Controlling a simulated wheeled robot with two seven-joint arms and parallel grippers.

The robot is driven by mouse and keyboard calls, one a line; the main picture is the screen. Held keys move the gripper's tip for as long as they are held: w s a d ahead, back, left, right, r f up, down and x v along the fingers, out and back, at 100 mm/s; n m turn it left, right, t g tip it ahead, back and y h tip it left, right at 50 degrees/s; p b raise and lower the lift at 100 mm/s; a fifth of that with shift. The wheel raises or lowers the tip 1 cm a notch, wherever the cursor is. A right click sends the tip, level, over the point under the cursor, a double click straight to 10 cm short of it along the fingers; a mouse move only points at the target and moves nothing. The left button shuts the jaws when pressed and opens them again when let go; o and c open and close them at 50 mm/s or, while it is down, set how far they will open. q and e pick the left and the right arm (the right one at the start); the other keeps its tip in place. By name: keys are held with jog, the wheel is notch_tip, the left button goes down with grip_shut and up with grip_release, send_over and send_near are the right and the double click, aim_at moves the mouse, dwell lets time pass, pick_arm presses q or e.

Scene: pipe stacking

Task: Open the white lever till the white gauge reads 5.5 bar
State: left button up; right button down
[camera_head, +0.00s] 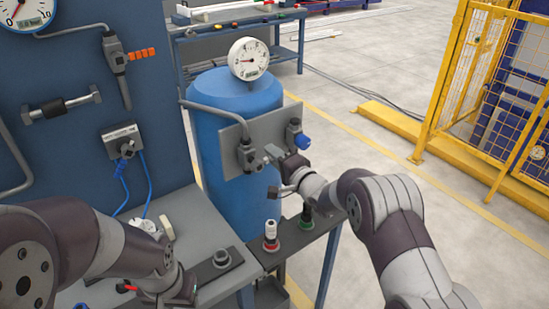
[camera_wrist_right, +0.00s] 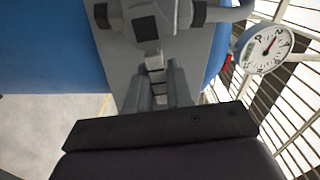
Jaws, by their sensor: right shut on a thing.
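The round white gauge (camera_head: 248,59) stands on top of the blue tank. Its needle points to the left of the dial, and the numbers are too small to read surely. It also shows in the right wrist view (camera_wrist_right: 263,48). The pale lever (camera_head: 272,152) sticks out from the left valve on the grey plate. My right gripper (camera_head: 284,177) is at this lever, in front of the plate. In the right wrist view its fingers are closed around the lever's light grey stem (camera_wrist_right: 156,76). My left gripper (camera_head: 180,291) is low at the left; its fingers are not clear.
A second valve (camera_head: 294,132) with a blue handle (camera_head: 303,141) sits just right of the lever. The blue tank (camera_head: 205,100) is behind the plate. A small shelf (camera_head: 300,240) below holds bottle-like items. A blue panel and bench fill the left. Floor is open at right before a yellow fence.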

aim_at(267, 158)
jog(key=n, duration=0.1)
jog(key=r+n, duration=0.1)
jog(key=n, duration=0.2)
jog(key=shift+s+a+r+n+b, duration=0.25)
jog(key=shift+a+r+n+b, duration=0.05)
jog(key=shift+a+r+b, duration=0.1)
jog(key=n, duration=0.1)
jog(key=r+n+b, duration=0.1)
jog(key=n, duration=0.1)
jog(key=s+a+n+b, duration=0.1)
jog(key=shift+r, duration=0.2)
jog(key=shift+s+a+r+n+b, duration=0.15)
jog(key=shift+s+a+n+b, duration=0.25)
jog(key=shift+n+b, duration=0.6)
jog(key=shift+s+a+r+n+b, duration=0.2)
jog(key=shift+a+n+b, duration=0.3)
jog(key=shift+n, duration=0.95)
jog(key=shift+s+a+r+n+b, duration=0.15)
jog(key=shift+s+a+n+b, duration=0.2)
jog(key=shift+n+b, duration=0.7)
jog(key=shift+w+n, duration=0.1)
jog(key=shift+n, duration=0.2)
jog(key=c, duration=1.1)
grip_release()
jog(key=shift+a, duration=0.1)
jog(key=shift+r, duration=0.1)
